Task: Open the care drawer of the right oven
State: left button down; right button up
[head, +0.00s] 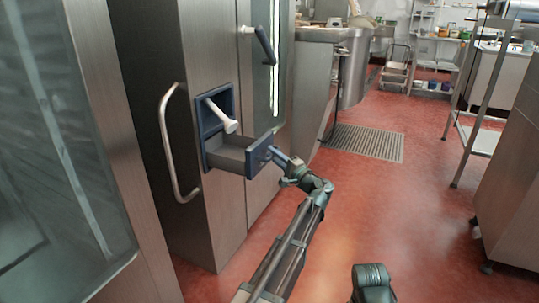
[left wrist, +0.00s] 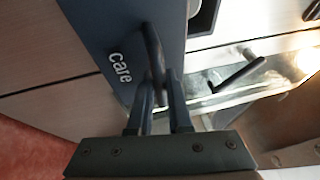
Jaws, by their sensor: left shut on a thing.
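The care drawer (head: 259,157) stands pulled out from the blue-framed recess in the steel front of the right oven (head: 215,220). Its grey side and dark blue front show in the head view. The left wrist view shows the drawer front (left wrist: 110,35) close up with the word "care" on it. A dark handle (left wrist: 152,48) stands out from this front. My left gripper (head: 276,156) is at the drawer front, with its fingers (left wrist: 158,100) closed on the handle. My right gripper is not in view.
A white rod-like part (head: 221,115) juts out above the drawer. A dark door handle (head: 264,44) is higher up. Another oven with a curved handle (head: 174,145) stands at left. Red floor (head: 400,200) is open to the right, with a steel counter (head: 510,190) beyond.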

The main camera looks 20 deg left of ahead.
pick_arm(q)
jog(key=c, duration=0.8)
grip_release()
jog(key=shift+c, duration=0.2)
jog(key=b+v, duration=0.2)
jog(key=v, duration=1.1)
jog(key=shift+s+d, duration=0.2)
jog(key=shift+d, duration=0.1)
jog(key=shift+f, duration=0.1)
